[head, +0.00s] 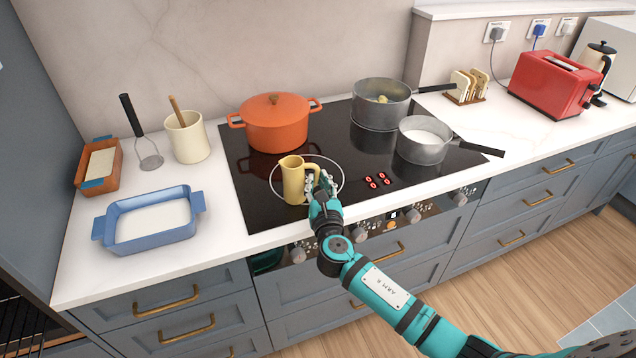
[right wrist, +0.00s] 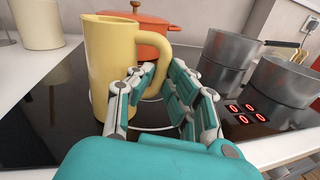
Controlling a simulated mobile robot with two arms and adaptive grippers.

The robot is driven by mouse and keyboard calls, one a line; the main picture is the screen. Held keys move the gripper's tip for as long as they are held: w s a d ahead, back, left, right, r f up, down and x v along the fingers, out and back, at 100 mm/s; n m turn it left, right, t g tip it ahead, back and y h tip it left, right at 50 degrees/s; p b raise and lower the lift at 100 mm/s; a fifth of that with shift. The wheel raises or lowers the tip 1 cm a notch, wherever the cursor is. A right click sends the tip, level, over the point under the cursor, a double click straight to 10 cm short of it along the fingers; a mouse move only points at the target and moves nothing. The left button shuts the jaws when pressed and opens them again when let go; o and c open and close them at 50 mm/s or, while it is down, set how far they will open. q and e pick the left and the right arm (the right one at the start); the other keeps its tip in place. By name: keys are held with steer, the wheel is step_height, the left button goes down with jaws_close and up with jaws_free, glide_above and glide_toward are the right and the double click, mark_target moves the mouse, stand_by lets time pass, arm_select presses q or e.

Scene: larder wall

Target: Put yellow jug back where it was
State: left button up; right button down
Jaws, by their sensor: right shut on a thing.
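The yellow jug (head: 293,182) stands upright at the front left of the black hob, over the ringed cooking zone. In the right wrist view the jug (right wrist: 108,65) is close up, with its handle toward my gripper. My right gripper (head: 325,193) is at the handle on the jug's right side and is shut on it. In the right wrist view the fingers (right wrist: 155,95) lie around the handle's lower part. I cannot tell whether the jug's base touches the glass. My left gripper is not in view.
An orange pot (head: 277,127) stands just behind the jug. Two grey saucepans (head: 380,112) (head: 424,150) stand to the right on the hob (head: 250,208). A blue dish (head: 150,237), utensil crock (head: 187,142) and brown dish (head: 82,178) are on the left counter. A red toaster (head: 553,88) stands far right.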

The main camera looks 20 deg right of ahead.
steer(key=shift+f, duration=0.1)
steer(key=c, duration=1.3)
jaws_free()
steer(key=shift+s+a, duration=0.1)
steer(key=shift+s, duration=0.2)
steer(key=s, duration=0.3)
steer(key=s+a, duration=0.1)
steer(key=s, duration=0.3)
steer(key=s+a+b, duration=0.1)
steer(key=s, duration=0.3)
steer(key=shift+s, duration=0.1)
